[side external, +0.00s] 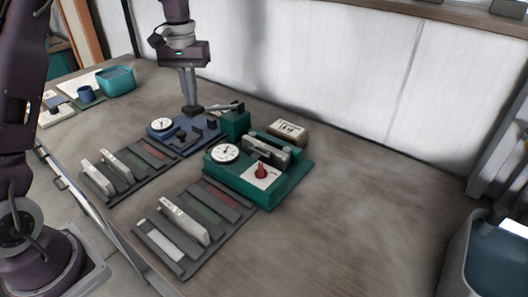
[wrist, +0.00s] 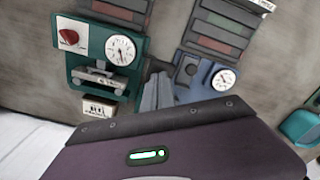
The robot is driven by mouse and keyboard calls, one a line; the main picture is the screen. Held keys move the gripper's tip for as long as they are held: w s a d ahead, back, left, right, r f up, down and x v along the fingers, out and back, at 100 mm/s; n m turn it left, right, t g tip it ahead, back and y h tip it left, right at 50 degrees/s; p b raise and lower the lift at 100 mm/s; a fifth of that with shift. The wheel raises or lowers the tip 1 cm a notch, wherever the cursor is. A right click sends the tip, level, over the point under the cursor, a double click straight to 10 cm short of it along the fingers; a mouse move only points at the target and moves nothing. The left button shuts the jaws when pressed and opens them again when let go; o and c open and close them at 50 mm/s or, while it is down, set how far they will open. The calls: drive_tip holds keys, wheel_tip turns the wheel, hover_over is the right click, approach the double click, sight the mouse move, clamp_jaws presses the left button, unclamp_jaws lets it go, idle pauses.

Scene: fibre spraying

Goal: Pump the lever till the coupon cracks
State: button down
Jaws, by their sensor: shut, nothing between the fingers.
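My gripper (side external: 191,106) is shut and points down, its fingertips at or just above the left end of a dark lever (side external: 226,107). I cannot tell whether they touch it. The lever lies across a green block (side external: 235,123) behind the blue press (side external: 185,135), which has a white dial (side external: 162,125). In the wrist view the shut fingers (wrist: 158,92) lie between the blue press (wrist: 203,80) and the green machine (wrist: 104,38); the lever is not clear there. Pale coupons (side external: 170,220) stand in the racks. I cannot make out a coupon in the blue press.
The green machine (side external: 285,186) has a dial (side external: 225,153) and a red knob (side external: 261,172). A labelled box (side external: 288,131) stands behind it. Two dark racks (side external: 138,222) lie in front. A teal bin (side external: 116,79) is far left.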

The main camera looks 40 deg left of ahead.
sight(194, 116)
drive_tip(key=shift+f, duration=3.1)
wheel_tip(194, 116, up, 6)
drive_tip(key=shift+r, duration=0.25)
drive_tip(key=shift+f, duration=3.25)
wheel_tip(194, 116, up, 6)
drive_tip(key=shift+r, duration=0.2)
